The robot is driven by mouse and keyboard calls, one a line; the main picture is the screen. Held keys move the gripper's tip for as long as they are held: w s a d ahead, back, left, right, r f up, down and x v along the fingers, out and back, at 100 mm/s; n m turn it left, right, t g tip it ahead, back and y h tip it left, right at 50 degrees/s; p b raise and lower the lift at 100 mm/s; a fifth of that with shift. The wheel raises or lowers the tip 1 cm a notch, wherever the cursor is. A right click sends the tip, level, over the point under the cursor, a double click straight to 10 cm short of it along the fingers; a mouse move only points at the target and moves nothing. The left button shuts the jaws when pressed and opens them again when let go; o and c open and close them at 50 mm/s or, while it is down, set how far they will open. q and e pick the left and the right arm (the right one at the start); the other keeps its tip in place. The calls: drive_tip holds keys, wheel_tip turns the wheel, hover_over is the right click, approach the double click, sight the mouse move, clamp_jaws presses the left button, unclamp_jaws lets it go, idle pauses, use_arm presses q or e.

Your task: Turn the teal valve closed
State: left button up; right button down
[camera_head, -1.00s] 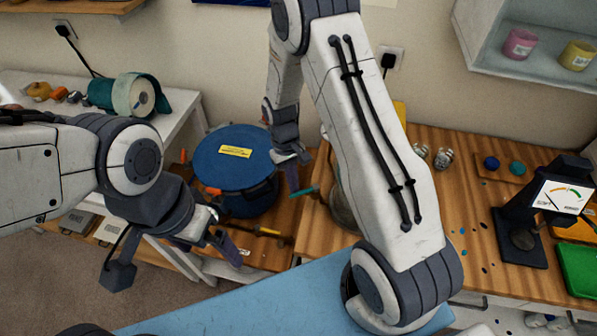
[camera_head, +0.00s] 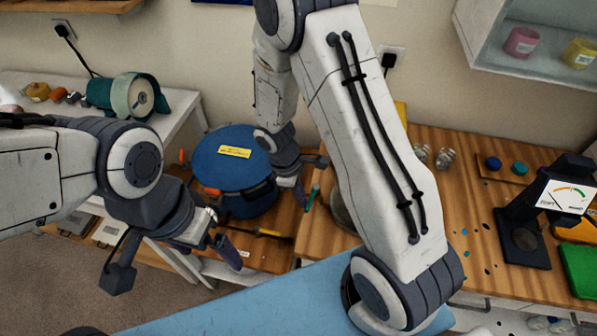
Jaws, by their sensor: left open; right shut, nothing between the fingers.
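The blue round pot (camera_head: 221,167) with a yellow label stands on the wooden bench, left of centre. The teal valve handle (camera_head: 311,198) shows at its right side, slanting steeply; the rest of the valve is hidden. My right gripper (camera_head: 300,192) reaches down from above, its fingers shut and empty, just left of the teal handle. I cannot tell whether they touch it. My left gripper (camera_head: 222,246) is open and empty, low in front of the pot and apart from it.
A yellow-and-black tool (camera_head: 268,233) lies in front of the pot. A black gauge stand (camera_head: 524,240) and green tray (camera_head: 581,268) are at the right. A teal machine (camera_head: 130,95) is on the white table. My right arm hides part of the bench.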

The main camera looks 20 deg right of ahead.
use_arm(q)
drive_tip(key=shift+f, duration=0.1)
use_arm(e)
drive_tip(key=shift+s+d+n, duration=0.1)
drive_tip(key=shift+s+n, duration=0.05)
drive_tip(key=shift+n, duration=0.25)
idle(0.3)
drive_tip(key=w+a+r+b, duration=0.1)
drive_tip(key=w+a+r, duration=0.35)
drive_tip(key=r, duration=0.45)
use_arm(q)
drive_tip(key=f+b, duration=0.2)
drive_tip(key=f, duration=0.1)
drive_tip(key=f+b, duration=0.1)
drive_tip(key=shift+w+a+f+b, duration=0.3)
drive_tip(key=shift+w+a+b, duration=0.05)
use_arm(e)
drive_tip(key=s+a+r+m+y, duration=0.1)
drive_tip(key=s+a+r, duration=0.1)
drive_tip(key=s, duration=0.4)
drive_tip(key=s+a+r+m+t+y, duration=0.1)
drive_tip(key=s+a+r, duration=0.1)
drive_tip(key=s, duration=0.5)
drive_tip(key=s+a+r+m+y, duration=0.1)
drive_tip(key=s+a+r+m, duration=0.1)
drive_tip(key=s, duration=0.4)
drive_tip(key=shift+s+a+r+t, duration=0.25)
drive_tip(key=shift+a+r, duration=0.2)
drive_tip(key=shift+a, duration=0.8)
